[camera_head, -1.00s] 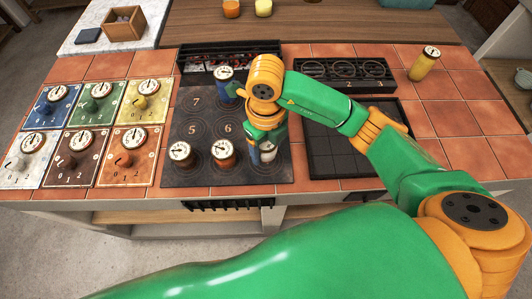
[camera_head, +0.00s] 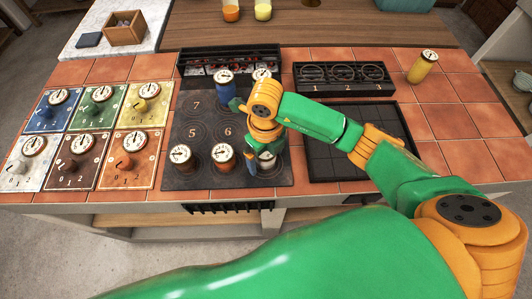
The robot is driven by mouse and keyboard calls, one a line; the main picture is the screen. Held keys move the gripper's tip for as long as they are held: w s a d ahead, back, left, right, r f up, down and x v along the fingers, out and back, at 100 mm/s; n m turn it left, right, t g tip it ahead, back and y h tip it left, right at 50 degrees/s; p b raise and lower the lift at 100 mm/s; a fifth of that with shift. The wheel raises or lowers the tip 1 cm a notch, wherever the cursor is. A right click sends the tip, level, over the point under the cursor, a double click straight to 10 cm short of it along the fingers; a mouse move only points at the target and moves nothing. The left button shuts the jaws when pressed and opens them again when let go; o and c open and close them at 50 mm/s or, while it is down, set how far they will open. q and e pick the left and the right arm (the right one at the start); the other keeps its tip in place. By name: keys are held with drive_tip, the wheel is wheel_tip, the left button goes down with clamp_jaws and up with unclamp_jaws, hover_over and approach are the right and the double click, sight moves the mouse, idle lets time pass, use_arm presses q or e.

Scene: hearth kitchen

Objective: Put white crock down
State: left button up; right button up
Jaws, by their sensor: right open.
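The white crock (camera_head: 267,164) stands at the front right of the dark hob plate (camera_head: 185,120). It is partly hidden by my right gripper; its round dial top and part of its pale side show. My right gripper (camera_head: 262,160) is open, pointing down, with its fingers close around the crock's upper part. Whether the fingers touch it cannot be told. My left gripper is not in view.
Another dial top (camera_head: 262,75) shows behind my arm. A yellow jar (camera_head: 422,68) stands on the right tiles. A black grid tray (camera_head: 335,150) lies beneath my forearm.

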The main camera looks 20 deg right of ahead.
drive_tip(key=shift+r, duration=0.35)
wheel_tip(320, 180, up, 12)
drive_tip(key=shift+f+p, duration=0.15)
drive_tip(key=shift+p, duration=0.3)
